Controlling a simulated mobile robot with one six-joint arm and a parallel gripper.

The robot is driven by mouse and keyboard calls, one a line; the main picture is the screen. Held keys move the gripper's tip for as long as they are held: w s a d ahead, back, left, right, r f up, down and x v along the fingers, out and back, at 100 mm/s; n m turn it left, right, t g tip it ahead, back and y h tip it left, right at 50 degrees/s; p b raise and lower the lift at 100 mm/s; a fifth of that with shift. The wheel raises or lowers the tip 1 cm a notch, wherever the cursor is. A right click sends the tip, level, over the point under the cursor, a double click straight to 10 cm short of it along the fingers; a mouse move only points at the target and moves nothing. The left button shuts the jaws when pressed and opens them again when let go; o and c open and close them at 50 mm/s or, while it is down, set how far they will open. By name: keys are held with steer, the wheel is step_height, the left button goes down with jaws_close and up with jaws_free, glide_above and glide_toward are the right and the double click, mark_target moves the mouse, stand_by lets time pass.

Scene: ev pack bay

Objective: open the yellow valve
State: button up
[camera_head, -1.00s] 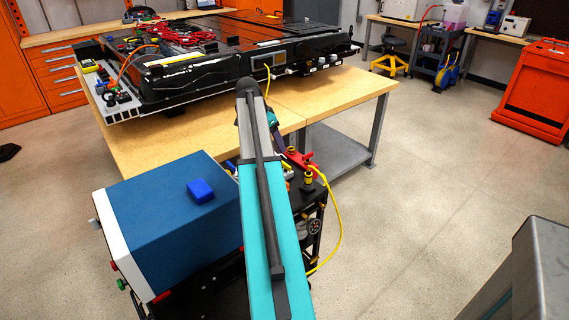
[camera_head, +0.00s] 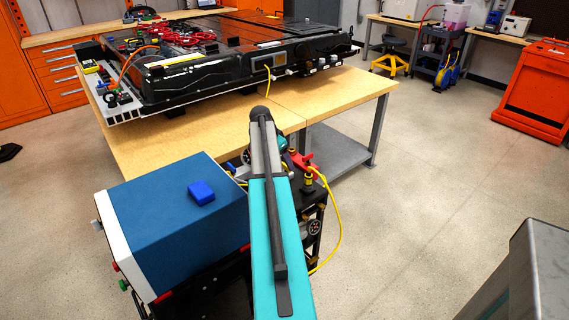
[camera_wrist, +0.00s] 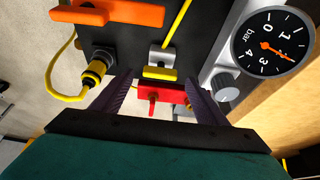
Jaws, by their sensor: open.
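The yellow valve shows in the wrist view as a short yellow handle (camera_wrist: 160,73) on a silver body. The handle lies crosswise to a thin yellow line running up from the body. My gripper (camera_wrist: 160,80) is open, with one finger on each side of the handle's ends. No contact can be made out, and the gap between the fingers looks empty. In the head view my arm covers most of the gripper and the yellow valve cannot be picked out.
A red block (camera_wrist: 170,95) with a small red knob lies between the fingers. A red-orange lever (camera_wrist: 105,12), a brass fitting with yellow hose (camera_wrist: 97,70) and a pressure gauge (camera_wrist: 272,43) are close by. A blue box (camera_head: 165,215) stands left of my arm.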

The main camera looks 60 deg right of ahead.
mark_target(285, 165)
steer(key=shift+x, duration=1.5)
steer(key=c, duration=1.1)
